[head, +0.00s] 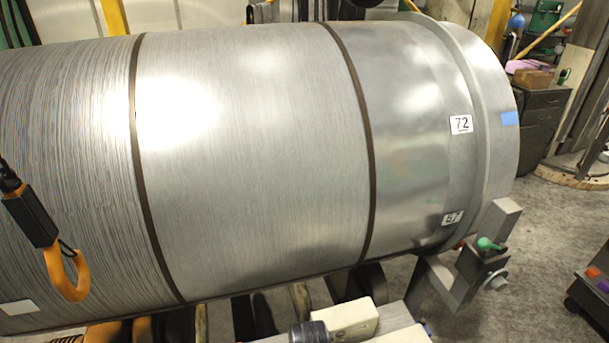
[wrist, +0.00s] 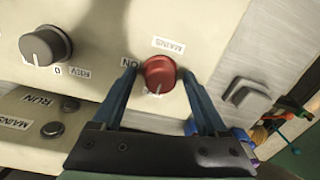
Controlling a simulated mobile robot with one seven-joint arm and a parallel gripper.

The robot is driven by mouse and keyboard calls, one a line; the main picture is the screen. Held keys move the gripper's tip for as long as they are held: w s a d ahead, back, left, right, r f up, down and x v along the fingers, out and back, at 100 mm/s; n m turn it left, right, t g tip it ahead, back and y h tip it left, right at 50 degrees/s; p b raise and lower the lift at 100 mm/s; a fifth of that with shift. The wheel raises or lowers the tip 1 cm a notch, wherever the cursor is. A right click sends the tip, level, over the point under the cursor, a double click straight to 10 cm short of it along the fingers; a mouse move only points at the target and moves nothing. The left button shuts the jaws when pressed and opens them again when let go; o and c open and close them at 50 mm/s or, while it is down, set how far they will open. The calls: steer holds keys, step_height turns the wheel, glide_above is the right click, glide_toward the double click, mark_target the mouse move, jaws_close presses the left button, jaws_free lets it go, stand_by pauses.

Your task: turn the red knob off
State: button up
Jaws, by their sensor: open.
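The red knob (wrist: 159,71) is on a cream panel in the wrist view, with an upside-down MAINS label above it and an ON label on its left. A pale mark shows at its lower edge, by a small label I cannot read fully. My gripper (wrist: 158,75) has its two blue fingers spread, one on each side of the knob. The left fingertip looks very near the knob's side; whether either finger touches it I cannot tell. I cannot make out the red knob or my gripper in the head view.
A grey knob (wrist: 44,45) with REV and 0 labels is at the panel's left. A grey square switch (wrist: 246,95) is right of the red knob. In the head view, a large metal drum (head: 250,140) fills the middle, with an orange hook (head: 68,275) at left.

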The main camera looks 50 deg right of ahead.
step_height(320, 180, up, 13)
steer(key=b, duration=0.1)
steer(key=shift+d, duration=0.2)
stand_by(0.8)
